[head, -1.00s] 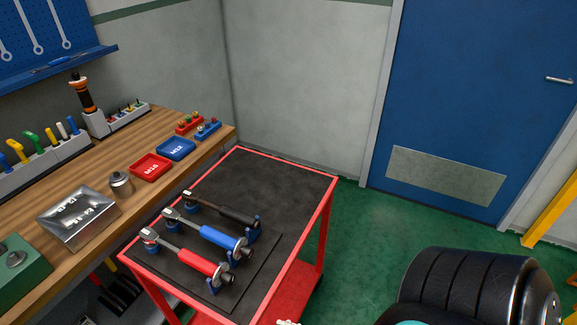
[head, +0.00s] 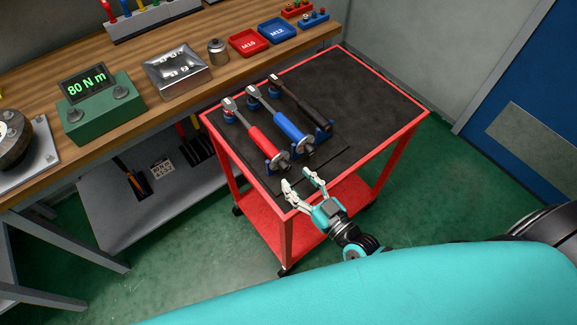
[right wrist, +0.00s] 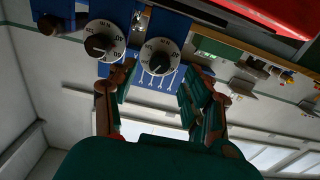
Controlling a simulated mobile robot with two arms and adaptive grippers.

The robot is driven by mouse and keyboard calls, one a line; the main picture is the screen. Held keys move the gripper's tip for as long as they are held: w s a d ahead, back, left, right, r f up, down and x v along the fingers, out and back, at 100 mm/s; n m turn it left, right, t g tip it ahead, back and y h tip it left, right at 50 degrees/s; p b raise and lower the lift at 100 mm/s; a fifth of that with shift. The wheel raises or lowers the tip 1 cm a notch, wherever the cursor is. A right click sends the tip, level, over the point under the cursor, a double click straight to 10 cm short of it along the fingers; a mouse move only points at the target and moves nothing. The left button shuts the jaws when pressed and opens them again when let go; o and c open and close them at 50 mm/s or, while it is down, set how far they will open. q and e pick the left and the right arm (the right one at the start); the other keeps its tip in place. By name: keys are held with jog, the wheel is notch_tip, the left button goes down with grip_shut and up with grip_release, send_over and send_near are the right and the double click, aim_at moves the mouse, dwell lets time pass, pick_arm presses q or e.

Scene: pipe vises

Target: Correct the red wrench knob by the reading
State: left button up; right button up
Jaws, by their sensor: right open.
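The red wrench (head: 262,142) lies in blue cradles, nearest the left side of the cart top, with its knob (head: 283,165) at the front end. A blue wrench (head: 287,126) and a black wrench (head: 310,105) lie beside it. The green tester's display (head: 87,90) reads 80 N m. My right gripper (head: 300,180) is open and empty just in front of the red wrench's knob, apart from it. In the right wrist view two round dials (right wrist: 104,40) and (right wrist: 159,62) show beyond the open fingers (right wrist: 158,100); which wrench each belongs to is unclear. My left gripper is out of view.
The cart (head: 415,118) has a red rim and a clear right half. The workbench (head: 130,62) behind holds a metal box (head: 177,78), a red M16 tray (head: 248,42) and a blue M12 tray (head: 277,30). Green floor lies open in front.

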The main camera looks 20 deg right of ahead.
aim_at(288, 170)
jog(key=shift+x, duration=2.35)
grip_shut()
